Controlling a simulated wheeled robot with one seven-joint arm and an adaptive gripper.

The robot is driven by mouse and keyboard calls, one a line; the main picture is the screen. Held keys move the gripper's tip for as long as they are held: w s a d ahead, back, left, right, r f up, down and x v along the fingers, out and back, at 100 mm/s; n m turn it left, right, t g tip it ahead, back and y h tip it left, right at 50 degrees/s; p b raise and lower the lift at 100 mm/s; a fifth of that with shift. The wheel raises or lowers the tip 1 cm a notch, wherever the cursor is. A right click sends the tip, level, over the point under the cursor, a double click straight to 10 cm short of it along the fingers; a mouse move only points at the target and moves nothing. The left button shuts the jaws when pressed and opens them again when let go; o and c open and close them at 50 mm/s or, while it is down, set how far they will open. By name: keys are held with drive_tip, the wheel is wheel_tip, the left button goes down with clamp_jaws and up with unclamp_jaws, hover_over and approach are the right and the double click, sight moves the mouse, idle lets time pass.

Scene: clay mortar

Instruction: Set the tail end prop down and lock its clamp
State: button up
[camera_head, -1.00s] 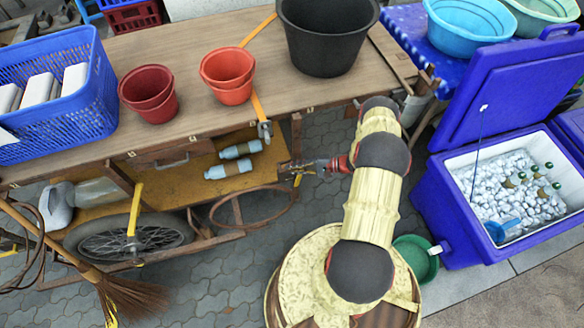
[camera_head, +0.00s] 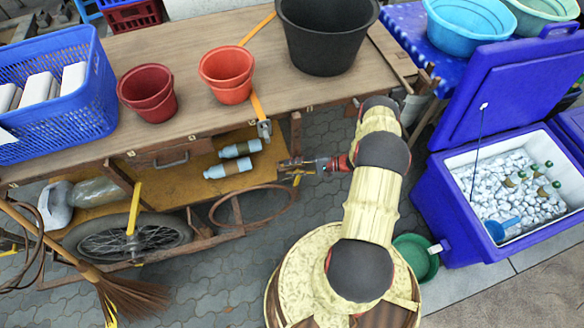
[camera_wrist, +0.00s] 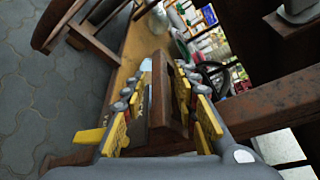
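My gripper (camera_head: 290,167) reaches left to the right end of the wooden cart, low by its end post (camera_head: 296,132). In the wrist view my gripper (camera_wrist: 163,85) has its yellow-padded fingers on either side of a rusty brown bar (camera_wrist: 169,118), which may be the tail end prop. The bar lies between the fingers, close to the right one. I cannot tell whether both fingers press on it. The bar's lower end and its ground contact are hidden. I cannot make out the clamp for certain; a metal fitting (camera_head: 264,129) sits on the cart's front edge at the yellow strap.
The cart top (camera_head: 200,105) carries a blue basket (camera_head: 75,115), red buckets (camera_head: 150,100) and a black tub (camera_head: 325,45). Two bottles (camera_head: 230,168) lie on the lower shelf. A wheel (camera_head: 125,240) and broom (camera_head: 130,295) are left. An open blue cooler (camera_head: 440,220) stands right.

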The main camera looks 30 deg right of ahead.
drive_tip(key=v, duration=1.2)
drive_tip(key=shift+f, duration=0.1)
